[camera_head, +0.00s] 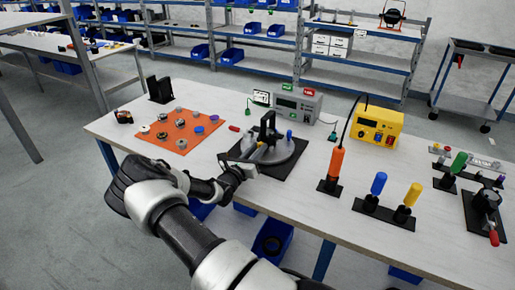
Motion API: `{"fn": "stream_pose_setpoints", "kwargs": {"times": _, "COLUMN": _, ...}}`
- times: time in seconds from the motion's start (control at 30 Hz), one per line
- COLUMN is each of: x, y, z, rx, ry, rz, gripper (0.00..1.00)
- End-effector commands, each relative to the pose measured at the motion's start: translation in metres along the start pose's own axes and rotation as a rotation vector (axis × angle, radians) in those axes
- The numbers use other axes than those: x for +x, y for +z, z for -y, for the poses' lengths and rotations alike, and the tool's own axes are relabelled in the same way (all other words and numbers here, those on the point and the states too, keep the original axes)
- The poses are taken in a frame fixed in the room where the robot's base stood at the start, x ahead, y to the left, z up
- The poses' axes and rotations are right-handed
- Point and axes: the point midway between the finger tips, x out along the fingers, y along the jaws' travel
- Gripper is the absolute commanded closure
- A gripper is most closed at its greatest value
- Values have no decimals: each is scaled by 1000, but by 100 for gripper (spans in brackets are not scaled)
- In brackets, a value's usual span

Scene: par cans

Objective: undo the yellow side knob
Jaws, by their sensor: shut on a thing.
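A par can fixture (284,151) with a grey round body and a black upright bracket sits on a black mat (286,172) in the middle of the table. A small yellow spot (260,145) shows at its left side, near the bracket; it looks like part of the yellow side knob. My gripper (246,163) reaches in from the lower left to the fixture's near left side. Its jaws are closed at the knob's place, and they and my wrist hide most of what they hold. A blue knob (289,135) stands on the fixture's right side.
An orange mat (182,130) with several small round parts lies left. A grey instrument (296,103) and a yellow one (376,126) stand behind. An orange-handled tool (336,164), blue (378,184) and yellow (412,195) handles stand upright right. Bare tabletop lies in front.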

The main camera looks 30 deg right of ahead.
Motion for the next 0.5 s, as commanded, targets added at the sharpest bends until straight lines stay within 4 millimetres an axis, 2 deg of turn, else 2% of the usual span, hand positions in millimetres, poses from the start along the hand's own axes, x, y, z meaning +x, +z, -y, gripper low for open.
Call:
{"fn": "stream_pose_setpoints", "kwargs": {"times": 0.23, "x": 0, "y": -1, "z": -1, "rx": -133, "ry": 1, "rz": -1, "gripper": 99}}
{"fn": "stream_pose_setpoints", "kwargs": {"times": 0.5, "x": 0, "y": -1, "z": -1, "rx": -195, "ry": 1, "rz": -1, "gripper": 99}}
